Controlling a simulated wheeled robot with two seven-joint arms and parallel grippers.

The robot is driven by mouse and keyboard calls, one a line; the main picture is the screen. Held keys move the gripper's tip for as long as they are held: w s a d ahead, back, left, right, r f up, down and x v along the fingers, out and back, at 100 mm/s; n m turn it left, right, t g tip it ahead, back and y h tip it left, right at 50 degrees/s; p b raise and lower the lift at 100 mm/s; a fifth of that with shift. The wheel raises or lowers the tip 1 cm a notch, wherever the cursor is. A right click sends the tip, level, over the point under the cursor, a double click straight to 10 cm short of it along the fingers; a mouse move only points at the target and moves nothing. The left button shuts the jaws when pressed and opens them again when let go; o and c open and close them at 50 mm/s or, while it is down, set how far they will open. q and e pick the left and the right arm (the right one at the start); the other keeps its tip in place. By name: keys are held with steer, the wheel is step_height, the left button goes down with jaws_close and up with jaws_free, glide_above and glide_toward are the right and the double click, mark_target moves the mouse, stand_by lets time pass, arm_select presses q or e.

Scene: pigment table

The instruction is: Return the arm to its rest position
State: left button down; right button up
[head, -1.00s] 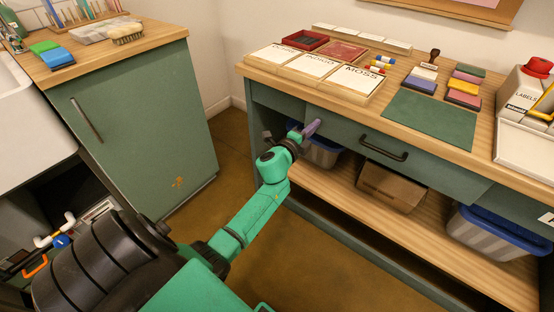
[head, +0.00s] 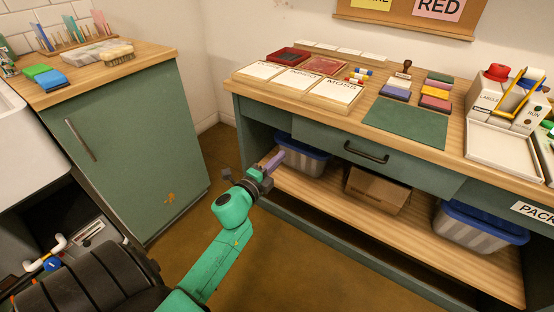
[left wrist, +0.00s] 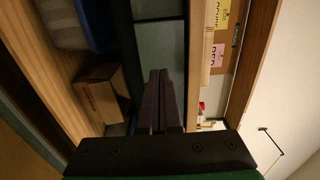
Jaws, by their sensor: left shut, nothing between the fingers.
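My left arm is green and black and comes in from the lower left of the head view. My left gripper (head: 274,162) has purple fingers, shut and empty, in front of the table's open shelf and below its drawer. In the left wrist view the closed fingers (left wrist: 160,100) lie side by side with nothing between them, and the drawer front shows behind them. My right gripper is not in the head view.
The pigment table (head: 440,152) carries paper stacks, coloured blocks and a green mat (head: 405,124). Its lower shelf holds a cardboard box (head: 377,190) and blue-lidded bins (head: 480,225). A green cabinet (head: 140,150) stands left. Brown floor is free between them.

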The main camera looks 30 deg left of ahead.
arm_select(q)
steer(key=s+d+f+n+g, duration=0.1)
steer(key=s+f+n+g, duration=0.4)
steer(key=f, duration=0.7)
steer(key=s+d+f+n+g+y, duration=0.1)
steer(key=s+f+n+g, duration=0.25)
steer(key=s+f, duration=0.6)
steer(key=s+f+n+g, duration=0.4)
steer(key=f, duration=1.1)
steer(key=s+d+f+n+g+h, duration=0.1)
steer(key=s+d+f+n+g, duration=0.2)
steer(key=s, duration=0.4)
steer(key=s+d+f+n+g, duration=0.1)
steer(key=s+d+f+g, duration=0.1)
steer(key=s+f, duration=0.45)
steer(key=s+a+r+p, duration=0.1)
steer(key=s+r+p, duration=0.3)
steer(key=r+p, duration=0.3)
steer(key=s+a+r+p, duration=0.1)
steer(key=s+r+p, duration=0.4)
steer(key=r+p, duration=0.3)
steer(key=m+p, duration=0.1)
steer(key=p, duration=0.3)
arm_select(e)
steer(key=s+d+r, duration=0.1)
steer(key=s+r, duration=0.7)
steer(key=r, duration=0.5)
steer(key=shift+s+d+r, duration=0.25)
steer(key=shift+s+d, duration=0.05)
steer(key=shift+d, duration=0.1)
